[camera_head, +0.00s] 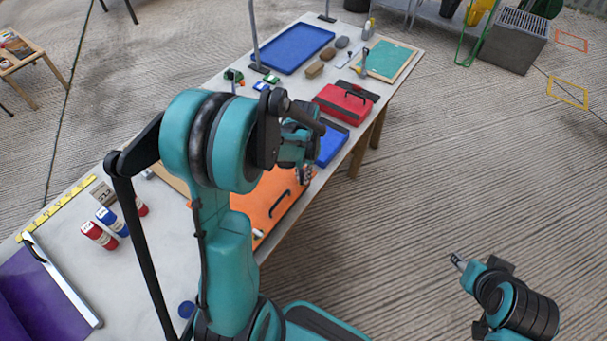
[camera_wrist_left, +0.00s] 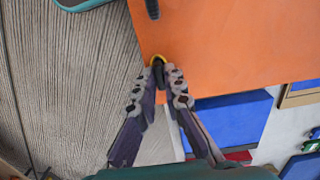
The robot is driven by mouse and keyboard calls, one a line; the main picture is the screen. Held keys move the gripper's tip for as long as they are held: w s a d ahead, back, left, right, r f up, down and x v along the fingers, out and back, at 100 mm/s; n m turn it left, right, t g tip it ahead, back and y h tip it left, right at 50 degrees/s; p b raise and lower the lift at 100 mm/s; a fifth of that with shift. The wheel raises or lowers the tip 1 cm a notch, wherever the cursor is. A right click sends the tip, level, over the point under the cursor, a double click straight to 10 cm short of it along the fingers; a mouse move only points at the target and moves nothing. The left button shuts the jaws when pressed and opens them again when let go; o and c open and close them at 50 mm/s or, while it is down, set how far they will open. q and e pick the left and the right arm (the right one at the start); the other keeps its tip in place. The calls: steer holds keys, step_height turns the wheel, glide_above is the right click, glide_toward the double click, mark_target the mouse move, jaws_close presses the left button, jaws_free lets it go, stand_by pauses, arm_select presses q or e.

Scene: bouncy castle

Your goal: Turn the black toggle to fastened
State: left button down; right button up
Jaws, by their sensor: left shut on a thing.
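The orange panel (camera_head: 268,205) lies on the long table with a black handle (camera_head: 279,203) on it. The panel (camera_wrist_left: 230,45) fills the upper right of the left wrist view. In the head view my left gripper (camera_head: 304,174) is partly hidden by my arm. My right gripper (camera_head: 458,262) is away from the table, over the floor.
A blue case (camera_head: 331,146) and a red case (camera_head: 345,102) lie farther along the table. Beyond them are a blue tray (camera_head: 297,47) and a green board (camera_head: 388,60). The floor at right is mostly clear.

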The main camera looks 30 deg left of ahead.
arm_select(q)
steer(key=n, duration=0.4)
steer(key=shift+n+b, duration=0.35)
steer(key=shift+n, duration=0.05)
steer(key=n, duration=0.4)
steer(key=shift+n, duration=0.3)
steer(key=n, duration=0.4)
steer(key=shift+b, duration=0.35)
steer(key=shift+n, duration=2.1)
steer(key=c, duration=1.6)
jaws_free()
